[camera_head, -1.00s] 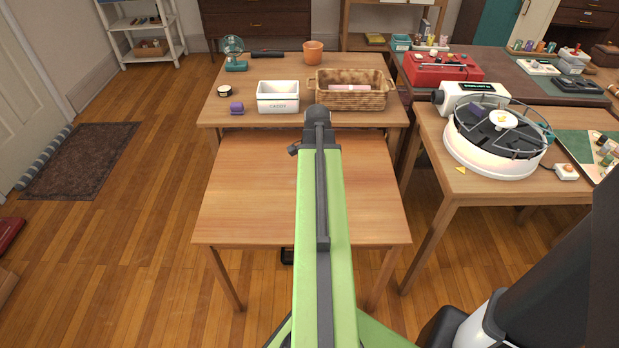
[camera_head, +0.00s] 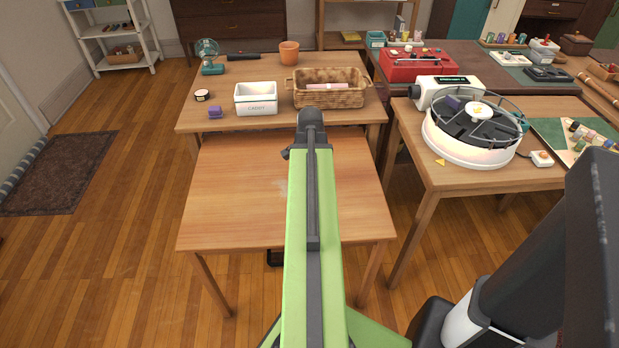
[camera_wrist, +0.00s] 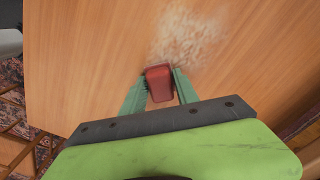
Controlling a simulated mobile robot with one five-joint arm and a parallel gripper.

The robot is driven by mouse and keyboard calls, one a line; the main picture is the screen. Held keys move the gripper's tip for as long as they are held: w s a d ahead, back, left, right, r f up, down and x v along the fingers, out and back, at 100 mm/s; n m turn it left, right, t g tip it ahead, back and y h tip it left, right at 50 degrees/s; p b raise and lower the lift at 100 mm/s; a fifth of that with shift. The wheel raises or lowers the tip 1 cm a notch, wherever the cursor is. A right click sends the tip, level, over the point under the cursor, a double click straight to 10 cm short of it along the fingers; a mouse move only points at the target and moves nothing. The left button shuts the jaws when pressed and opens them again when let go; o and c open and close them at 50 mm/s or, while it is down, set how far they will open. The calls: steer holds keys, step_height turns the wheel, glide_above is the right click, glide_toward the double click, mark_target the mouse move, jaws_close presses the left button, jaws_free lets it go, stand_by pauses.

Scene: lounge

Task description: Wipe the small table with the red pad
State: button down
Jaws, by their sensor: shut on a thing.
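The small table (camera_head: 232,200) is a low, bare wooden table in front of me, partly covered by my arm in the head view. Its wood top (camera_wrist: 90,50) fills most of the wrist view. A pale, whitish smudge (camera_wrist: 187,38) lies on it just beyond my gripper. The smudge shows faintly in the head view (camera_head: 281,187), left of my arm. My gripper (camera_wrist: 160,76) has its green fingers shut on the red pad (camera_wrist: 159,86). The pad is over the tabletop; I cannot tell whether it touches. The head view hides the pad and fingers.
Behind, a higher table (camera_head: 222,88) holds a white bin (camera_head: 256,99), a wicker basket (camera_head: 330,97), a purple item (camera_head: 215,112) and a small fan (camera_head: 208,55). On the right, another table (camera_head: 455,178) carries a round white machine (camera_head: 470,150). Floor on the left is open.

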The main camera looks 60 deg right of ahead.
mark_target(278, 190)
steer(key=shift+w+a, duration=1.1)
steer(key=shift+w, duration=0.3)
steer(key=shift+w, duration=0.1)
steer(key=shift+w+a+f, duration=0.1)
steer(key=shift+w+a, duration=0.9)
steer(key=shift+w, duration=0.3)
steer(key=shift+w+a, duration=0.5)
steer(key=shift+w, duration=0.2)
steer(key=shift+w+a, duration=0.5)
steer(key=shift+w, duration=0.2)
steer(key=shift+w, duration=0.1)
